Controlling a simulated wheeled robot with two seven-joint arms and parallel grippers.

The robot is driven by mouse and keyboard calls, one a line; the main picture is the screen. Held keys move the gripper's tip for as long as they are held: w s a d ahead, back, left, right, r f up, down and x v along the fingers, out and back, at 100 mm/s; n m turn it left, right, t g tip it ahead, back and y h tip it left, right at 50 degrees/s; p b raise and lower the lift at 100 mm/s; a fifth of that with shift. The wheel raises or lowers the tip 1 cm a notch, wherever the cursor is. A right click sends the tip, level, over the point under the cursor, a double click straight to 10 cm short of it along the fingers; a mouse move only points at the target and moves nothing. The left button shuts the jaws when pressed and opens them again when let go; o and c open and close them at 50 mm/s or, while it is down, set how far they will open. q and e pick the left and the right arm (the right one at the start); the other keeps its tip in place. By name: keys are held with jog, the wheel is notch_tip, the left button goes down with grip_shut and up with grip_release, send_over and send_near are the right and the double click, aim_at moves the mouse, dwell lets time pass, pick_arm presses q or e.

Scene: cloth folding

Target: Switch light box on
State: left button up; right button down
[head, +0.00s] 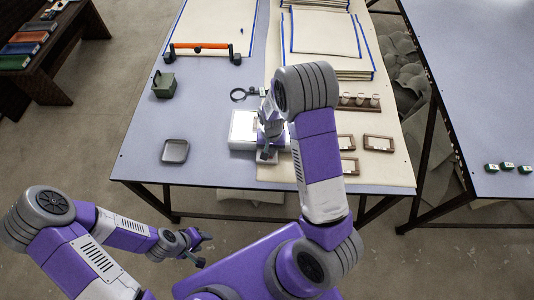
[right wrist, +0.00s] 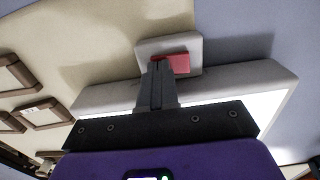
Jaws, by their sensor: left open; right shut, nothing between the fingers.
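The light box (head: 243,130) is a flat white box near the table's front edge, partly hidden by my right arm in the head view. In the right wrist view its panel (right wrist: 265,106) looks bright white. A red rocker switch (right wrist: 176,63) sits on a pale grey housing (right wrist: 188,45) that juts from the box's side. My right gripper (right wrist: 157,68) is shut and empty, its tips at the left end of the red switch; I cannot tell whether they touch it. My left gripper (head: 204,250) is open and empty, off the table's front edge.
A metal tray (head: 175,151), a green box (head: 163,84) and a magnifier (head: 238,94) lie left of and behind the light box. Wooden frames (head: 378,143) and a rack with jars (head: 358,102) stand to the right. The table's front left is mostly clear.

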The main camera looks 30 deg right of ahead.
jog(key=shift+r, duration=0.1)
notch_tip(320, 180, up, 7)
jog(key=p, duration=0.5)
jog(key=shift+p, duration=0.4)
